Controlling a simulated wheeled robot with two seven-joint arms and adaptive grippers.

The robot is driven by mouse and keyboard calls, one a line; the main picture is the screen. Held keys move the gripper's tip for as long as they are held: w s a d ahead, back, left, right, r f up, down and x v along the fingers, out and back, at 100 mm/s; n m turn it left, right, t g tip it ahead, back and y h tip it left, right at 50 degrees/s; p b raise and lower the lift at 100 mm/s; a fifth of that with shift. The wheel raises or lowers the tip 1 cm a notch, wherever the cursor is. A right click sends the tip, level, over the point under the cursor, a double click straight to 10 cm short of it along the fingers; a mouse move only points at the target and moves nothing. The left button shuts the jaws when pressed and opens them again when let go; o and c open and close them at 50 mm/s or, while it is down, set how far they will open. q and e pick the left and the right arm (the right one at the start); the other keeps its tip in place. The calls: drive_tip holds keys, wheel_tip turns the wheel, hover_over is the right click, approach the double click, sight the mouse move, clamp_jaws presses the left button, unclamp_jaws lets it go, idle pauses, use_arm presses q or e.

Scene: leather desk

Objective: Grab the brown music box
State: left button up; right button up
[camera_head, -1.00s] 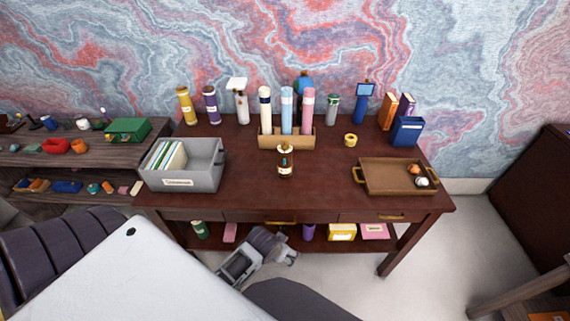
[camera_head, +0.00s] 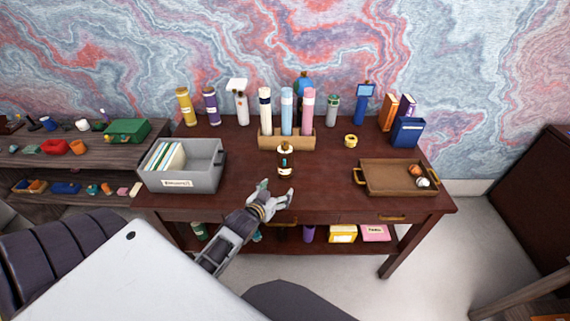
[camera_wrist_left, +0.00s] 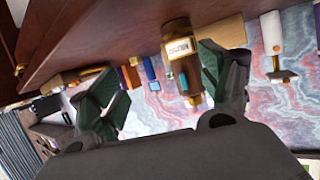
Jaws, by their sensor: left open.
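A small brown bottle-shaped item (camera_head: 285,163) with a pale label stands upright near the middle of the desk; I cannot read the label or tell whether it is the music box. It also shows in the left wrist view (camera_wrist_left: 178,43), between the fingers' directions and nearer the right finger. My left gripper (camera_head: 278,190) is open and empty at the desk's front edge, just in front of this item and apart from it. In the left wrist view its spread fingers (camera_wrist_left: 163,92) frame the desk top. My right gripper is not in view.
A grey bin (camera_head: 208,179) with files stands left on the desk (camera_head: 330,195). A brown tray (camera_head: 385,179) with small round things lies right. A cardboard holder (camera_head: 293,142) with tall tubes stands behind the bottle-shaped item. Several bottles and books line the back.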

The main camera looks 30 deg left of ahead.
sight(285, 151)
use_arm(q)
drive_tip(key=w+a+r+t, duration=0.1)
drive_tip(key=a+r+t, duration=0.3)
drive_tip(key=shift+w+a+r, duration=0.2)
drive_tip(key=shift+w+r, duration=0.05)
drive_tip(key=shift+w, duration=0.1)
drive_tip(key=shift+w, duration=0.1)
drive_tip(key=shift+w+a, duration=0.25)
drive_tip(key=shift+w, duration=1.85)
drive_tip(key=shift+w+a, duration=0.2)
drive_tip(key=shift+w, duration=1.9)
drive_tip(key=shift+p, duration=0.3)
drive_tip(key=shift+w+a+p, duration=0.15)
drive_tip(key=shift+w+p, duration=0.05)
drive_tip(key=shift+w, duration=1.1)
drive_tip(key=shift+w+a+p, duration=0.15)
drive_tip(key=shift+w+p, duration=0.05)
drive_tip(key=shift+w, duration=1.1)
drive_tip(key=shift+c, duration=0.3)
drive_tip(key=shift+r, duration=0.1)
drive_tip(key=c, duration=1.7)
